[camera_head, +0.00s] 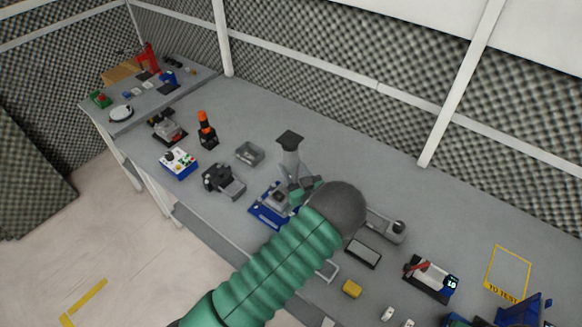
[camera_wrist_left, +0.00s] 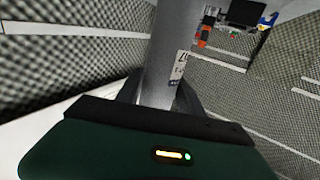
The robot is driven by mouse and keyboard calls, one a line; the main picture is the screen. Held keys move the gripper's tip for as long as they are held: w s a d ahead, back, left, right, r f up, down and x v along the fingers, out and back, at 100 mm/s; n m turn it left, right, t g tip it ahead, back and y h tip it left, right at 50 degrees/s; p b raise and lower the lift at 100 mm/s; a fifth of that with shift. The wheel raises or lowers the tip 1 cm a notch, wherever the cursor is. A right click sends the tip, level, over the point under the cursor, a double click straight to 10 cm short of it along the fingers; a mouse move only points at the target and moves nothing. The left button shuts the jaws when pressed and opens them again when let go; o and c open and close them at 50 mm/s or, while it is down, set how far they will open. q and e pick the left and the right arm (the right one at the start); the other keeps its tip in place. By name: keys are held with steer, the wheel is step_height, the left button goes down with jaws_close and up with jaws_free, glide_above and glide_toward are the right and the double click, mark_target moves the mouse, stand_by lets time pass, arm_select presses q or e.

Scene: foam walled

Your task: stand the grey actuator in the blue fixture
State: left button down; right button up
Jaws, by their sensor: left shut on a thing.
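The grey actuator (camera_head: 290,160) is a grey cylinder with a dark square top, upright or nearly so in the head view. It also fills the upper middle of the left wrist view (camera_wrist_left: 173,55), with a white label on its side. My left gripper (camera_head: 303,188) is shut on the actuator low on its body. The blue fixture (camera_head: 268,214) lies on the bench just left of my gripper, partly hidden by my green arm. The actuator's lower end is hidden, so I cannot tell whether it touches anything. My right gripper is not in view.
A grey bin (camera_head: 250,153), a dark device (camera_head: 222,181) and a blue-white box (camera_head: 179,163) stand to the left. The bench behind the actuator is clear.

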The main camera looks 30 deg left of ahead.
mark_target(292, 179)
arm_select(q)
steer(key=shift+s+f+b, duration=0.1)
steer(key=shift+f+b, duration=0.3)
steer(key=shift+f, duration=0.25)
steer(key=shift+s+f+b, duration=0.2)
steer(key=shift+f+b, duration=0.35)
steer(key=shift+s+f+b, duration=0.15)
steer(key=shift+f+b, duration=0.35)
steer(key=shift+b, duration=0.05)
steer(key=shift+f, duration=0.25)
steer(key=shift+w+f, duration=0.1)
steer(key=shift+w, duration=0.15)
steer(key=shift+s, duration=0.15)
steer(key=shift+b, duration=0.4)
